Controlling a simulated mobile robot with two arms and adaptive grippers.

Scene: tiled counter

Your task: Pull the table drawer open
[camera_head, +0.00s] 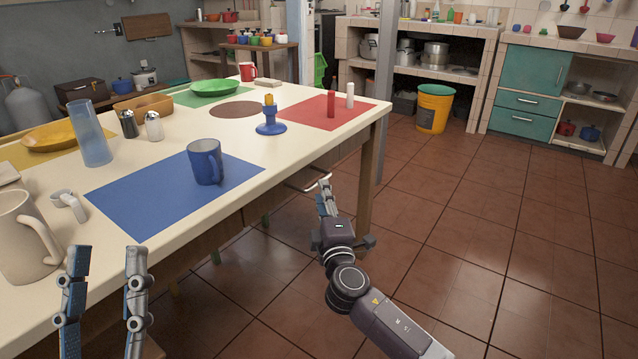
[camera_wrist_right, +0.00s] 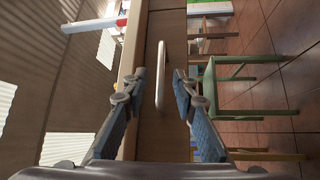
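The cream-topped table (camera_head: 311,100) stands at the left in the head view. Its drawer handle (camera_head: 301,187), a pale metal bar, sticks out below the tabletop edge. In the right wrist view the handle (camera_wrist_right: 159,72) crosses the brown wooden drawer front (camera_wrist_right: 167,27). My right gripper (camera_head: 325,188) is at the handle. Its fingers are apart in the wrist view (camera_wrist_right: 161,76), one on each side of the bar, with gaps visible. I cannot tell how deep the bar sits between them. My left gripper (camera_head: 105,252) is open and empty above the table's near edge.
A blue mug (camera_head: 205,162) on a blue mat, a blue candle holder (camera_head: 270,122) and a large beige mug (camera_head: 20,240) stand on the table. A green stool (camera_wrist_right: 240,88) shows near my right gripper in the wrist view. The tiled floor (camera_head: 500,230) to the right is clear.

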